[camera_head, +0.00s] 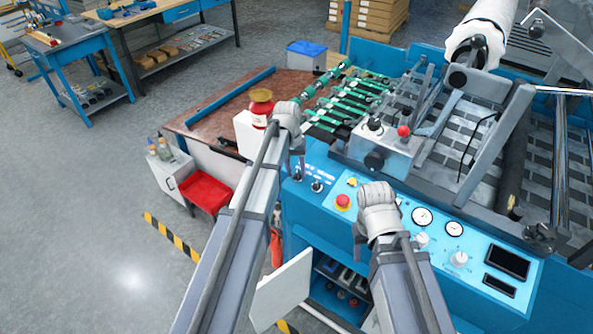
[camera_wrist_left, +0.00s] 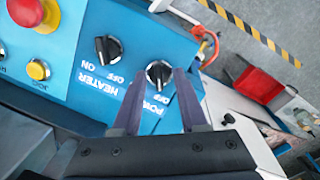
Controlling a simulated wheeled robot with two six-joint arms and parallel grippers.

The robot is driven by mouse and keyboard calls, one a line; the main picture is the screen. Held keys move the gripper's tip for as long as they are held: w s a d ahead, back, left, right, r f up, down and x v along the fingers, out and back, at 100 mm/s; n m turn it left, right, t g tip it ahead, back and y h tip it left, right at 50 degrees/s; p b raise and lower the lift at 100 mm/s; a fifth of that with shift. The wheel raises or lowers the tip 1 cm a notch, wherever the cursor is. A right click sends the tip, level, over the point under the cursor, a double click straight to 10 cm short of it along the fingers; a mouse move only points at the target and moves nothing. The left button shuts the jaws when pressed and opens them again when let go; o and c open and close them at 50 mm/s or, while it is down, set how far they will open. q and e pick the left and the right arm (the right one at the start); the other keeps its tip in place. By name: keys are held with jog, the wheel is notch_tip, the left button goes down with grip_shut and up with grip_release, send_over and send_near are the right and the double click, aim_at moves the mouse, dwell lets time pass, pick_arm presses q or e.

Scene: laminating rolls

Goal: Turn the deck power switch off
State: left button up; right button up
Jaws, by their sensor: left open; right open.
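The power switch (camera_wrist_left: 158,74) is a black rotary knob on the blue deck panel, with POWER and OFF lettering beside it. In the left wrist view it appears between the fingertips of my left gripper (camera_wrist_left: 162,80), which is open. Contact cannot be told. A finger partly covers the lettering, and the knob's setting is unclear. In the head view my left gripper (camera_head: 297,164) is over the panel's left end, close to the power switch (camera_head: 297,175). The similar HEATER knob (camera_wrist_left: 108,49) is beside it. My right gripper (camera_head: 359,238) is open over the panel near the gauges.
A red emergency button (camera_head: 343,201) and a yellow JOG button (camera_wrist_left: 38,70) are close to the knobs. Gauges (camera_head: 422,216) and small screens are further right. An open white cabinet door (camera_head: 282,290) is below.

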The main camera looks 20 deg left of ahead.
aim_at(294, 178)
pick_arm(q)
notch_tip(294, 178, up, 8)
jog(key=p, duration=0.7)
jog(key=shift+a+f+p, duration=0.15)
jog(key=shift+a+p, duration=0.2)
jog(key=shift+a, duration=0.1)
jog(key=s+d+f+m+b, duration=0.2)
jog(key=s+d, duration=0.2)
jog(key=s, duration=0.4)
jog(key=s+d+f+m+y+b, duration=0.1)
jog(key=s+d+m, duration=0.1)
jog(key=s+d, duration=0.3)
jog(key=s+d+f+m+y+b, duration=0.1)
jog(key=s+d, duration=0.4)
jog(key=s, duration=0.6)
jog(key=shift+d+f+m+b, duration=0.2)
jog(key=shift+f+m+b, duration=0.2)
jog(key=shift+f+b, duration=0.45)
jog(key=shift+s, duration=0.1)
